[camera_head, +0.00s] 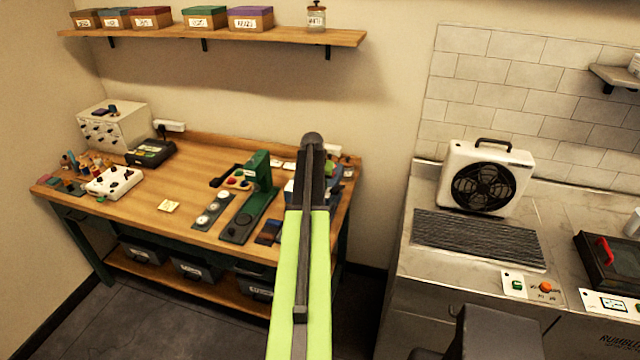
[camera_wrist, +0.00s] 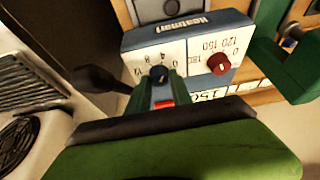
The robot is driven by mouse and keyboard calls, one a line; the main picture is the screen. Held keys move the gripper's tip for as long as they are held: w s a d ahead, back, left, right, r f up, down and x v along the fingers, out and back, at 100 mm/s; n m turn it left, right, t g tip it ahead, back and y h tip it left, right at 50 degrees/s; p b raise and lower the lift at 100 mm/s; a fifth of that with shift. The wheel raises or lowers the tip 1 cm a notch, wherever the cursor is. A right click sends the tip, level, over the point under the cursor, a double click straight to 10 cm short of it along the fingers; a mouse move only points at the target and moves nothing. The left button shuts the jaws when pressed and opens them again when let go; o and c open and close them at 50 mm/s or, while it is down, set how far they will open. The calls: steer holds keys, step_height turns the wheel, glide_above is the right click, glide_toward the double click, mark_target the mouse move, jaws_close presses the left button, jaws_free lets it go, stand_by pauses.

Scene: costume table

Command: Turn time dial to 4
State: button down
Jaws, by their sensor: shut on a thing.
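A blue and white control box (camera_wrist: 190,33) with printing on its top edge fills the upper middle of the wrist view, where its lettering appears upside down. Its dark blue dial (camera_wrist: 158,73) has a scale with 4 and 8 beside it. A red dial (camera_wrist: 219,65) to the right has a scale with 120 and 150. My gripper (camera_wrist: 157,87) is shut on the dark blue dial, its fingers hiding part of the dial and scale. The dial's exact setting cannot be read. In the head view my arm covers most of the box (camera_head: 290,187).
A green press (camera_head: 258,172) stands left of the box on the wooden bench (camera_head: 185,205); its green frame also shows close by in the wrist view (camera_wrist: 292,75). A grey plate with round gauges (camera_head: 212,210) lies further left. A fan (camera_head: 485,180) stands on the right counter.

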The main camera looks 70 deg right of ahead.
steer(key=shift+n, duration=0.4)
steer(key=c, duration=1.2)
jaws_free()
steer(key=shift+o, duration=0.2)
steer(key=p+v, duration=1.6)
steer(key=v, duration=0.1)
steer(key=shift+s+r, duration=0.2)
steer(key=shift+s, duration=0.05)
